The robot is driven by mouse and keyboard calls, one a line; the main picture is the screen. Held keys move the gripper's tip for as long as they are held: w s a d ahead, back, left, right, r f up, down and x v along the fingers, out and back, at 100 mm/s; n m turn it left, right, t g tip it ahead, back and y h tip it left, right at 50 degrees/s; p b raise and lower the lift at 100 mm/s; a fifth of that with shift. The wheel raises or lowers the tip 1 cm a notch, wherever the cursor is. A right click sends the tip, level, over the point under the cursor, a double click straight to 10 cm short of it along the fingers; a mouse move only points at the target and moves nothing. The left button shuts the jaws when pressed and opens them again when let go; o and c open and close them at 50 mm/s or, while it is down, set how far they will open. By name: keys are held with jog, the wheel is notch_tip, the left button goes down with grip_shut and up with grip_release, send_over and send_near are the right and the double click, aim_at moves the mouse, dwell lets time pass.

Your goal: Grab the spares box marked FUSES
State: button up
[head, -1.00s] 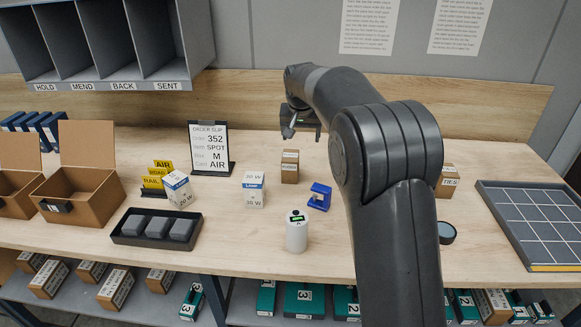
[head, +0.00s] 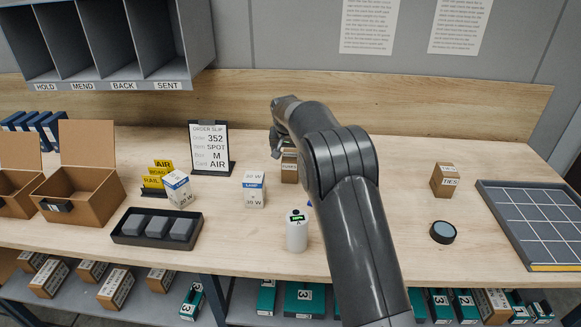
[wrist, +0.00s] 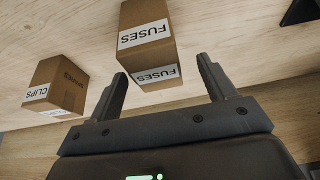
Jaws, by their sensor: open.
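The spares box marked FUSES (head: 289,167) is a small brown carton with white labels, standing on the bench behind my arm and partly hidden by it. In the wrist view the FUSES box (wrist: 146,42) lies ahead of my gripper (wrist: 162,67), its near end lined up in the gap between the fingertips. The fingers are spread and nothing is gripped. In the head view my gripper (head: 277,148) is beside and above the box, mostly hidden by the arm; I cannot tell whether they touch.
A similar box marked CLIPS (wrist: 56,86) is left of the FUSES box in the wrist view. A TIES box (head: 446,181) stands to the right, near a round dark puck (head: 443,232). A white bottle (head: 297,231) and a lamp box (head: 254,190) stand nearer the front.

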aim_at(291, 154)
jog(key=x, duration=0.4)
jog(key=shift+d, duration=0.25)
jog(key=shift+c, duration=0.3)
jog(key=shift+r, duration=0.1)
jog(key=c, duration=1.1)
jog(key=shift+r, duration=0.1)
